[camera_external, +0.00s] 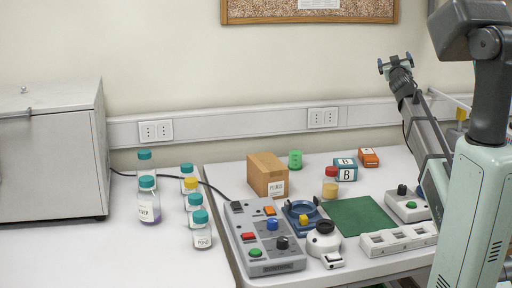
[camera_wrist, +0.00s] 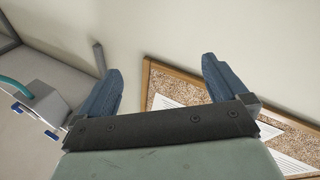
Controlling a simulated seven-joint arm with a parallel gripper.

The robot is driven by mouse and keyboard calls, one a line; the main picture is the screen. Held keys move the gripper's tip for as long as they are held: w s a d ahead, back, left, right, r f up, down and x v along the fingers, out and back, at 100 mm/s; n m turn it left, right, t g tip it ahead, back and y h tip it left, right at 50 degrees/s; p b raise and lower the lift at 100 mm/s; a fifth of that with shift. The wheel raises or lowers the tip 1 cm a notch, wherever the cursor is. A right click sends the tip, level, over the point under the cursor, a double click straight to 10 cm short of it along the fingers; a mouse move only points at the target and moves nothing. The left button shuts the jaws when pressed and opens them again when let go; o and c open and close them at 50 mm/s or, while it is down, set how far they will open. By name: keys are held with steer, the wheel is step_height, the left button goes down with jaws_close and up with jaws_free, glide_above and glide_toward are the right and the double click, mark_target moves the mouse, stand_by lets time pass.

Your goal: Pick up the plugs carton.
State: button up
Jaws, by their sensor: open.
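The plugs carton is most likely the brown box (camera_external: 264,172) with a white label near its lower front edge. The carton is not in the wrist view.
A grey control box (camera_external: 266,240) stands in front of the carton, with a black cable beside it. Several teal-capped bottles stand to the left. A green mat (camera_external: 358,216) lies to the right. A cork board (camera_external: 270,11) hangs above.

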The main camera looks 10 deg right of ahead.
steer(key=w+a+f+m+g+y, duration=0.15)
steer(key=a+f+g, duration=0.3)
steer(key=a, duration=0.75)
steer(key=n+g+y, duration=0.4)
steer(key=g+y, duration=0.3)
steer(key=g, duration=0.3)
glide_toward(267, 161)
steer(key=shift+m, duration=0.25)
steer(key=x, duration=1.2)
steer(key=shift+w+f, duration=0.15)
steer(key=shift+f, duration=0.05)
steer(key=shift+f, duration=0.25)
